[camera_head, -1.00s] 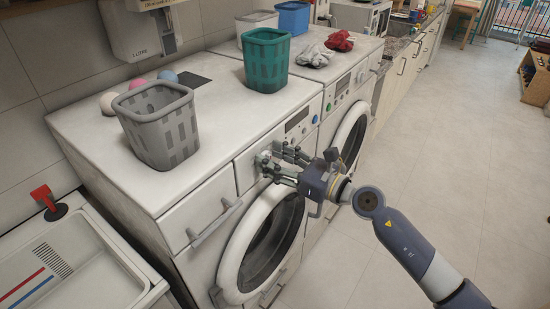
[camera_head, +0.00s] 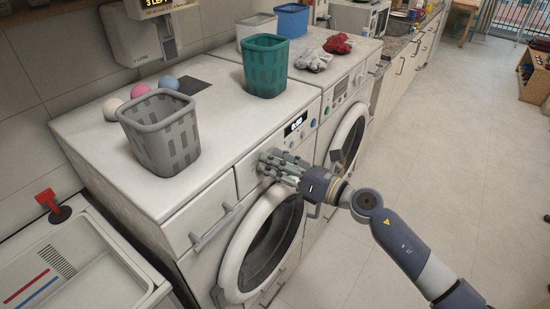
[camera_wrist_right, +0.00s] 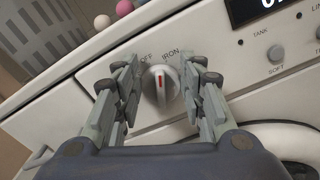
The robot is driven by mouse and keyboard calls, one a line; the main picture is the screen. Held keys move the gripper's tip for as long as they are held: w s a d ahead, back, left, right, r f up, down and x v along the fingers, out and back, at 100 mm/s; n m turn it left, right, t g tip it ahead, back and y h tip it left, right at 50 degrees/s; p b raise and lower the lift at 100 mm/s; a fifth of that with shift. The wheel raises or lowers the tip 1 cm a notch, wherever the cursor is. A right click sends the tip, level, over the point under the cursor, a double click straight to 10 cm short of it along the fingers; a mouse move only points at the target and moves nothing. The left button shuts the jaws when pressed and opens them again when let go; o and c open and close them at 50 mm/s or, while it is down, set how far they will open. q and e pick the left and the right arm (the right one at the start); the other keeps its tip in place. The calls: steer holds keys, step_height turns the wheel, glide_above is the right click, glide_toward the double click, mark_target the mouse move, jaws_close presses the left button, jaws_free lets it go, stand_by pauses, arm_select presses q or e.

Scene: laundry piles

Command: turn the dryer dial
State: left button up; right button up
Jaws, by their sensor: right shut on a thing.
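The dryer dial (camera_wrist_right: 161,88), a round white knob with a red mark, sits on the white machine's front panel below the words OFF and IRON in the right wrist view. The red mark points nearly straight up the picture. My right gripper (camera_head: 272,163) is at the panel, its fingers on either side of the dial and shut on it. In the head view the gripper mostly hides the dial. The dryer (camera_head: 110,170) has a lit display (camera_head: 295,124), also seen in the right wrist view (camera_wrist_right: 262,8). My left gripper is out of view.
A grey basket (camera_head: 160,135) and coloured balls (camera_head: 139,90) stand on top of the dryer. A teal basket (camera_head: 265,68) stands farther back. A second machine (camera_head: 345,95) is beside it, a sink (camera_head: 75,265) at the lower left.

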steer(key=m+p, duration=0.1)
steer(key=m, duration=0.2)
steer(key=m+p, duration=0.2)
steer(key=m, duration=0.2)
steer(key=f+m+p, duration=0.1)
steer(key=m+p, duration=0.1)
steer(key=m, duration=0.2)
steer(key=shift+w+d+f, duration=0.1)
steer(key=shift+w+d, duration=0.25)
steer(key=shift+w, duration=0.05)
steer(key=o, duration=1)
steer(key=v, duration=1.2)
steer(key=shift+w+f, duration=0.1)
steer(key=shift+f, duration=0.05)
